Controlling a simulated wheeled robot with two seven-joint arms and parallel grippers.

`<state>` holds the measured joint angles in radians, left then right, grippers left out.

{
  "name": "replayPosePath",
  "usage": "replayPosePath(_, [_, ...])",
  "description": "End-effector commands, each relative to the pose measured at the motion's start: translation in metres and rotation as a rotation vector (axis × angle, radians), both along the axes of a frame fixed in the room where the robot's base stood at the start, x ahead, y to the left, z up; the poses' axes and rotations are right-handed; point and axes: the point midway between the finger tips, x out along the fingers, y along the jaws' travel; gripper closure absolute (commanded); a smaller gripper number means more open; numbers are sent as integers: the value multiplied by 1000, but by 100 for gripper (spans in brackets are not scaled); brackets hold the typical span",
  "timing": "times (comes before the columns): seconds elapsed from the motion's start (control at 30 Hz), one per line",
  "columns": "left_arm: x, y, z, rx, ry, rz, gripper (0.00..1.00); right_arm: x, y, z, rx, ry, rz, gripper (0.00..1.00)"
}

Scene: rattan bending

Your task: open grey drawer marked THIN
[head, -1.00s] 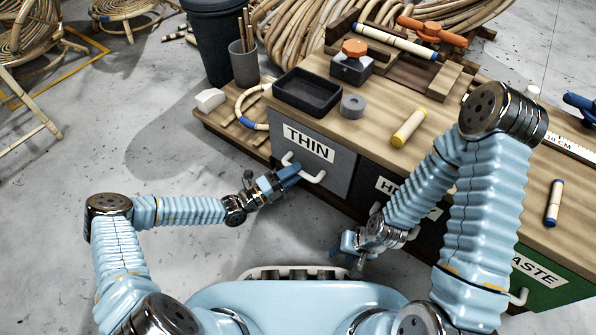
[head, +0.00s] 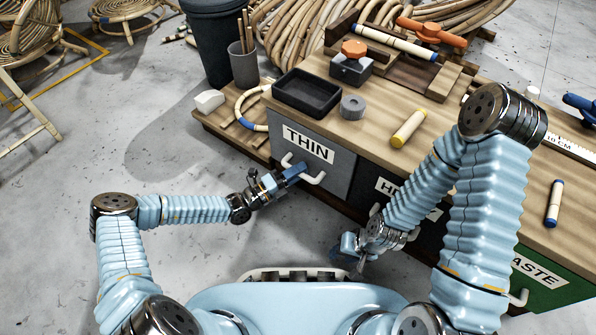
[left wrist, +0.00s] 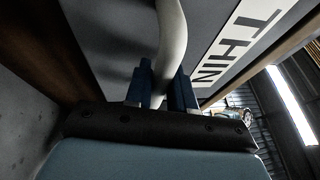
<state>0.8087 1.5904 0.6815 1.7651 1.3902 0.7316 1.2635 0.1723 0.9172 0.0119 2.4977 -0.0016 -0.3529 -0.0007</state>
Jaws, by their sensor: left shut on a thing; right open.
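The grey drawer marked THIN (head: 330,172) is in the front left of the wooden bench, with its label (head: 308,144) above a white bar handle (head: 316,178). Its front looks flush with the bench. My left gripper (head: 293,172) is shut on the handle. In the left wrist view the two blue fingers (left wrist: 163,88) stand on either side of the pale handle bar (left wrist: 172,45), with the THIN label (left wrist: 240,40) to the right. My right gripper (head: 348,246) is open and empty, low in front of the bench; its fingers are partly hidden.
A dark drawer (head: 400,192) and a green WASTE drawer (head: 545,283) are to the right. Open floor (head: 190,270) lies to the left.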

Motion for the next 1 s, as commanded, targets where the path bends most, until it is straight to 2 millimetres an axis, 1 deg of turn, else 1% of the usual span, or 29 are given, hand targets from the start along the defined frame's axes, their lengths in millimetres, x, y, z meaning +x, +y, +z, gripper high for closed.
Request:
replayPosePath(0.17, [-4,3,1,2,1,0,100,0,0,3,0,0,0,57])
replayPosePath(0.27, [-11,9,2,1,2,1,100,0,0,8,0,1,0,57])
replayPosePath(0.37, [-23,18,3,1,4,2,100,-1,0,16,0,2,2,57])
replayPosePath(0.47, [-40,31,4,1,5,3,100,-1,0,25,1,4,3,57])
replayPosePath(0.7, [-92,68,3,3,5,4,100,-2,1,44,3,9,6,57])
replayPosePath(0.9, [-133,98,1,1,5,3,100,-2,0,52,0,7,4,57])
replayPosePath(1.0, [-150,110,1,2,4,3,100,-2,-1,54,-1,6,3,57])
